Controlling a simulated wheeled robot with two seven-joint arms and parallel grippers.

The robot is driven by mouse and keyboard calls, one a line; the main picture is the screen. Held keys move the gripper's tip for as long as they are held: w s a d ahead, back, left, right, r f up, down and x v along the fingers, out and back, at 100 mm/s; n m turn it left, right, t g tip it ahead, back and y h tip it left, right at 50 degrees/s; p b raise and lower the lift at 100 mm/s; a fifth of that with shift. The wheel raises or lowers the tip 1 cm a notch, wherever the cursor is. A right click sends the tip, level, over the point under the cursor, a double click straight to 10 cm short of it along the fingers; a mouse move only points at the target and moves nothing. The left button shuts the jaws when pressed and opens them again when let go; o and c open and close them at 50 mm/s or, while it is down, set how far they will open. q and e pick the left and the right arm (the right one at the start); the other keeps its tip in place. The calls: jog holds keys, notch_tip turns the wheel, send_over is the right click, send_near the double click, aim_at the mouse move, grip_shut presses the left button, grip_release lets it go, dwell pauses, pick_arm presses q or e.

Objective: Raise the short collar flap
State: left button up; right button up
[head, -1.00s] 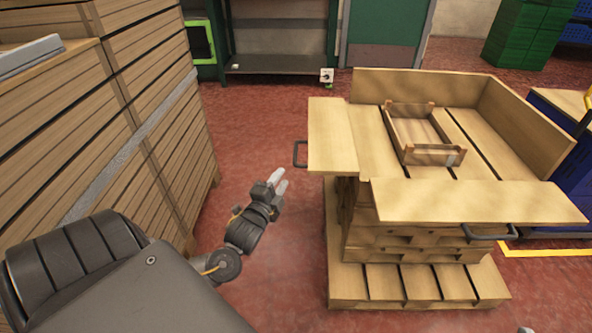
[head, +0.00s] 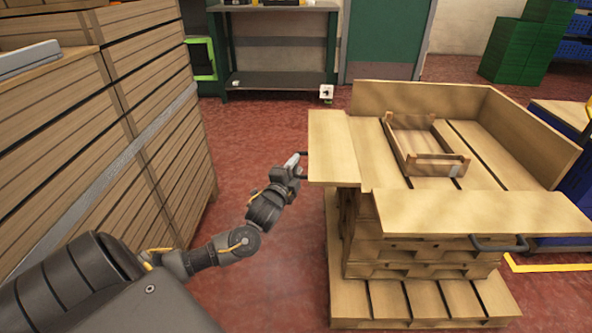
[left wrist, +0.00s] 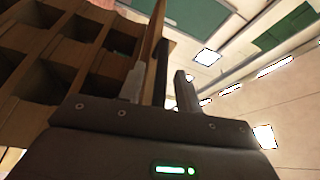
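The short collar flap (head: 333,148) is a light wooden board on the left side of the pallet collar, folded out and lying about level. Its dark handle (head: 303,154) is on its left edge, partly hidden by my left gripper (head: 297,160). In the left wrist view, the gripper's two fingers (left wrist: 160,88) are apart. The flap's edge (left wrist: 154,45) and a dark bar, seemingly the handle, show between them. I cannot tell whether the fingers touch it. My right gripper is not in view.
The long front flap (head: 480,213) is also folded out, with its own handle (head: 500,245). A small wooden crate (head: 398,150) lies inside the collar. A tall wooden stack (head: 150,120) stands left of my arm. Red floor (head: 250,130) is free between.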

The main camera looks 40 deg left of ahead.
pick_arm(q)
jog(key=shift+w, duration=0.2)
grip_shut()
dwell(0.3)
